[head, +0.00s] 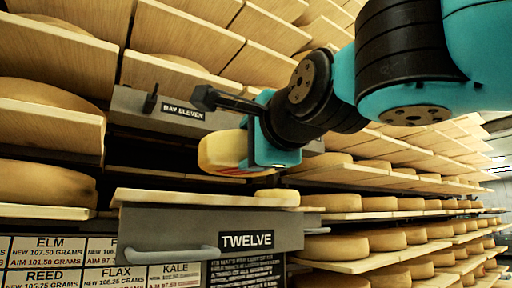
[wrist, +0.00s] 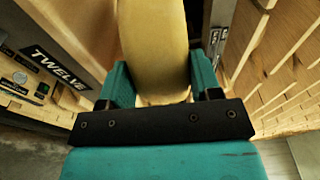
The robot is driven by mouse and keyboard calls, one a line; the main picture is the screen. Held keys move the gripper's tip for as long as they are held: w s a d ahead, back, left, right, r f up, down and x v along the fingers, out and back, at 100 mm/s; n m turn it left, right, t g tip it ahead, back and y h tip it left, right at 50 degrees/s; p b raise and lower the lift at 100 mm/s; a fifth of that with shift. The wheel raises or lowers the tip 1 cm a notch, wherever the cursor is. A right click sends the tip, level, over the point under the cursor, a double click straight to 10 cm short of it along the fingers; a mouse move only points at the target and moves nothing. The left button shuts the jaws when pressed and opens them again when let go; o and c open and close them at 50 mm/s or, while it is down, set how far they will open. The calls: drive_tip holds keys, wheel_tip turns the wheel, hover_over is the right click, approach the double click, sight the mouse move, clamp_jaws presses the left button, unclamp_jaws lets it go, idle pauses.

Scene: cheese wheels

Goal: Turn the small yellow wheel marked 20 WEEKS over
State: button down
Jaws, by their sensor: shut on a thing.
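A yellow cheese wheel (head: 222,153) is in my gripper (head: 250,150), held on edge in the air above the pulled-out board. A bit of red marking shows low on its face; no words can be read, so I cannot tell whether it says 20 WEEKS. In the wrist view the wheel (wrist: 157,45) stands between the two teal fingers of my gripper (wrist: 160,88), which are shut on it. A smaller pale yellow wheel (head: 277,193) lies flat near the right end of the board, below my gripper, with no readable mark.
The wooden board (head: 190,199) rests above a grey drawer front labelled TWELVE (head: 246,239) with a handle. A grey panel marked BAY ELEVEN (head: 183,111) is behind. Shelves of large wheels (head: 45,184) stand left and right. The board's left and middle are clear.

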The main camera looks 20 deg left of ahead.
drive_tip(key=shift+w+d, duration=0.25)
drive_tip(key=shift+s+a+f+b, duration=0.1)
drive_tip(key=shift+a+f+b, duration=0.1)
drive_tip(key=shift+f+b, duration=1.4)
drive_tip(key=shift+f, duration=0.4)
drive_tip(key=shift+s+f, duration=0.1)
drive_tip(key=shift+f, duration=0.1)
